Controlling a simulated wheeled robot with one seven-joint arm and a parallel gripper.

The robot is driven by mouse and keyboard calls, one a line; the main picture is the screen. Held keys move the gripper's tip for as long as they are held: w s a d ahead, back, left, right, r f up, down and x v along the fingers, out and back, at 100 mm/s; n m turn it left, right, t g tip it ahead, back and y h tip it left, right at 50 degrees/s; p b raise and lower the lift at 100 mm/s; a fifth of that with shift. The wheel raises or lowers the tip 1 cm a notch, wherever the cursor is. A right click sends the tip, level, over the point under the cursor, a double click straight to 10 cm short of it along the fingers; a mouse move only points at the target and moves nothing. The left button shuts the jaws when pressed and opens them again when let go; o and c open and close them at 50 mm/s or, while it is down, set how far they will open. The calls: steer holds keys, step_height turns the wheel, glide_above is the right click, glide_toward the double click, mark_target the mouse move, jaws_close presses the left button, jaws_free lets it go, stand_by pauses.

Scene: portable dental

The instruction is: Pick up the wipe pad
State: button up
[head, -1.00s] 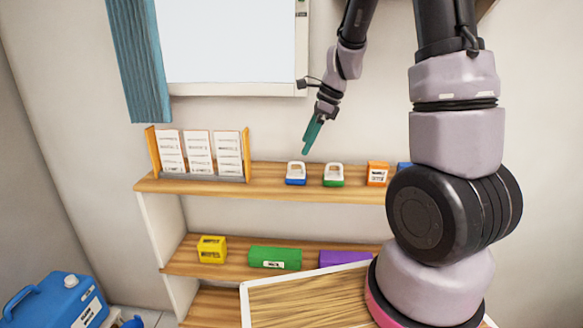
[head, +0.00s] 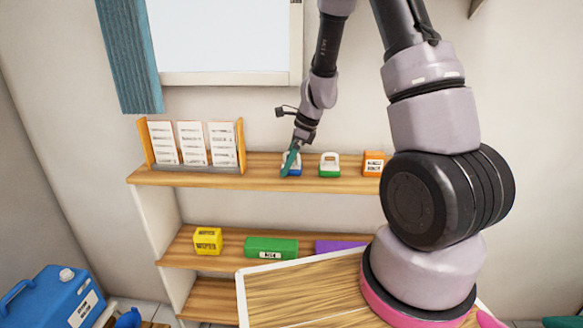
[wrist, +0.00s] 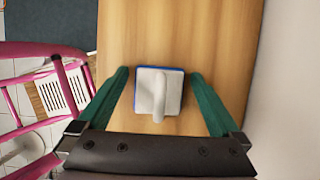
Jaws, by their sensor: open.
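A small pad with a white top, a raised white handle and a blue base, which I take as the wipe pad, lies on the top shelf. In the wrist view the pad (wrist: 172,92) is between my two green fingers, with a gap on each side. My gripper (wrist: 160,76) is open and holds nothing. In the head view my gripper (head: 290,161) is over the blue-based pad (head: 297,168) and hides part of it. A similar pad with a green base (head: 329,166) sits to its right.
The top shelf (head: 262,180) also holds a card rack (head: 194,167) at left and an orange box (head: 373,164) at right. A yellow box (head: 208,241) and a green box (head: 270,248) stand below. The wall is close behind.

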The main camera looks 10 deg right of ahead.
steer(key=c, duration=1.2)
step_height(320, 180, up, 10)
steer(key=shift+f, duration=0.1)
